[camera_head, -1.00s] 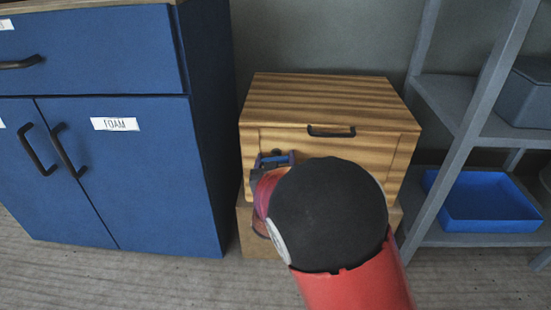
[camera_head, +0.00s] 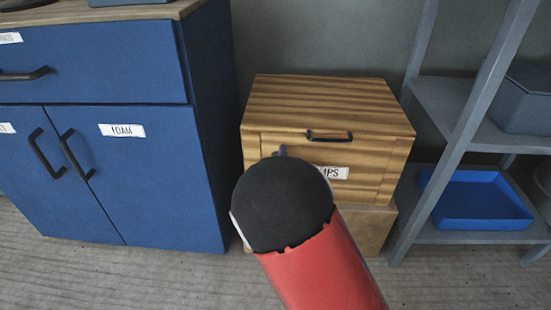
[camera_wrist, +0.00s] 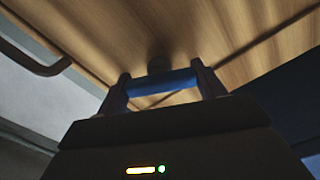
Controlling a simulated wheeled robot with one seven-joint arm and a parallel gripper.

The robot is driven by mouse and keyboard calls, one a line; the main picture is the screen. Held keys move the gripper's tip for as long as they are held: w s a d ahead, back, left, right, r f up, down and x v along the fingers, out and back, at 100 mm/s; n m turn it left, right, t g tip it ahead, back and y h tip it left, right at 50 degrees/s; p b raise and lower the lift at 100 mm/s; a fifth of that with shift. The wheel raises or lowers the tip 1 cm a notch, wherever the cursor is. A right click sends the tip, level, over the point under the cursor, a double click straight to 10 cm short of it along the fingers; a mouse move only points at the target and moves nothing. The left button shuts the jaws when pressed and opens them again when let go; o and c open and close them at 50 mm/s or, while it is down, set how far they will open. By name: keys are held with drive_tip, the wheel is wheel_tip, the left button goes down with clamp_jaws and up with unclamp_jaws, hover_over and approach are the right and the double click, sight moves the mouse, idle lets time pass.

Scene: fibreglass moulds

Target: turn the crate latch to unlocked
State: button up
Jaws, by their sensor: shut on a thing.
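The wooden crate (camera_head: 330,103) stands against the wall, with a dark handle and a white label ending in "MPS" on its front. In the wrist view its striped wooden face (camera_wrist: 235,35) fills the upper part. The crate latch (camera_wrist: 165,83) shows there as a blue bar beside a dark round pivot. My gripper (camera_wrist: 162,88) is shut on this bar, one finger at each end. In the head view my arm hides most of the gripper and latch; only a small bluish tip shows above it. I cannot read the latch's locked or unlocked marking.
A blue cabinet (camera_head: 110,185) labelled FOAM stands close on the left. A grey shelf rack (camera_head: 455,110) stands on the right, with a blue tray (camera_head: 478,222) low down. The crate rests on a plain box (camera_head: 365,230). Bare floor lies in front.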

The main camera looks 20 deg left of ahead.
drive_tip(key=n+p, duration=0.2)
drive_tip(key=n, duration=0.3)
drive_tip(key=shift+a+p, duration=0.1)
drive_tip(key=shift+p, duration=0.2)
drive_tip(key=shift+f+n, duration=0.1)
drive_tip(key=shift+n, duration=0.2)
drive_tip(key=o, duration=1)
drive_tip(key=shift+s, duration=0.1)
drive_tip(key=v, duration=0.7)
drive_tip(key=shift+s, duration=0.35)
